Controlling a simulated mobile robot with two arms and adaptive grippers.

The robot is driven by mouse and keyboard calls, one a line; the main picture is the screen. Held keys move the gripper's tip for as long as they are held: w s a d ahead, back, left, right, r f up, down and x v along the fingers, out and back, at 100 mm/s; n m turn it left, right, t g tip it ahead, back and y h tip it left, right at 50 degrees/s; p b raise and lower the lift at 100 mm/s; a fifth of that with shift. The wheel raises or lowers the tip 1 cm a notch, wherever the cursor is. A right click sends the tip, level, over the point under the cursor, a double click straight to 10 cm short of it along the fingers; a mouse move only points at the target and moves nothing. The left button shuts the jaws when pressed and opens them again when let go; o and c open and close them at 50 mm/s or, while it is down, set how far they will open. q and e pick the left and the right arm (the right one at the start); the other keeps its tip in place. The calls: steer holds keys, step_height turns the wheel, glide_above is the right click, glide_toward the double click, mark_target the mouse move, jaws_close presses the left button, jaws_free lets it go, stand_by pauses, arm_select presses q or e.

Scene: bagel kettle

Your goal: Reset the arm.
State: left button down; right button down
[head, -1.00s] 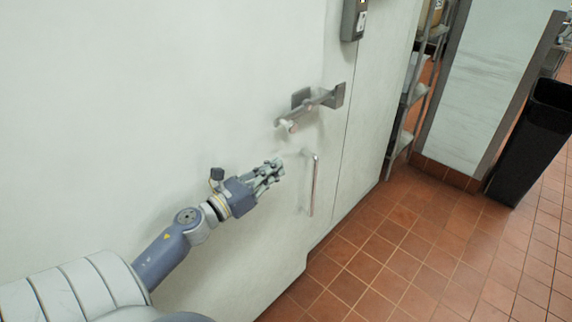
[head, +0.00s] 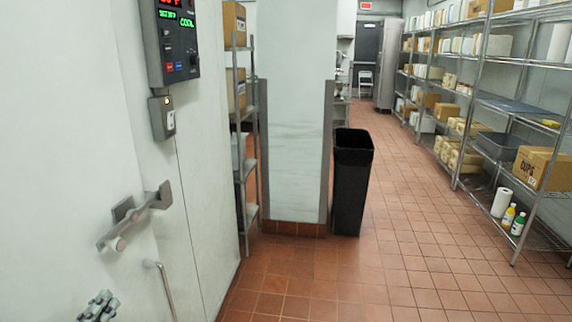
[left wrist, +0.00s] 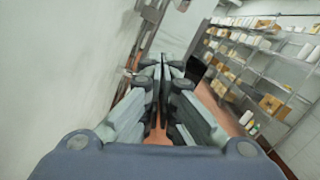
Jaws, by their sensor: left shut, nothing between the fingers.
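My left gripper (head: 99,306) shows only by its fingers at the bottom left of the head view, in front of the white wall. The left wrist view shows its fingers (left wrist: 164,65) drawn together at the tips, with nothing between them. The fingers are below the metal latch lever (head: 135,215) on the white door and to the left of the vertical door handle (head: 165,291). They appear apart from both. The rest of my left arm is out of the head view. My right gripper is in neither view.
A black trash bin (head: 350,185) stands beside a white wall pillar (head: 292,130). Metal shelves with boxes (head: 535,165) and bottles line the right side. A control panel (head: 171,45) hangs on the left wall. The red tiled floor (head: 400,220) is open down the aisle.

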arm_select(q)
steer(key=s+d+f+n+g+y, duration=0.35)
steer(key=f+n, duration=0.35)
steer(key=n, duration=0.5)
steer(key=s+d+f+n+g+y, duration=0.2)
steer(key=s+f+n+g, duration=0.35)
steer(key=n, duration=0.55)
steer(key=s+d+f+n+g+h, duration=0.2)
steer(key=s+d+f+n+g, duration=0.15)
steer(key=s+d, duration=0.35)
steer(key=s+d+f+n+g+h, duration=0.35)
steer(key=s+d, duration=0.25)
steer(key=d, duration=0.2)
step_height(320, 180, down, 25)
steer(key=s+g, duration=0.1)
steer(key=s, duration=0.1)
steer(key=s+a+f+g+y+p, duration=0.1)
steer(key=s+a+f, duration=0.1)
steer(key=s+f, duration=1.4)
steer(key=shift+s+a+p, duration=0.3)
steer(key=shift+s+p, duration=0.05)
steer(key=shift+s, duration=0.05)
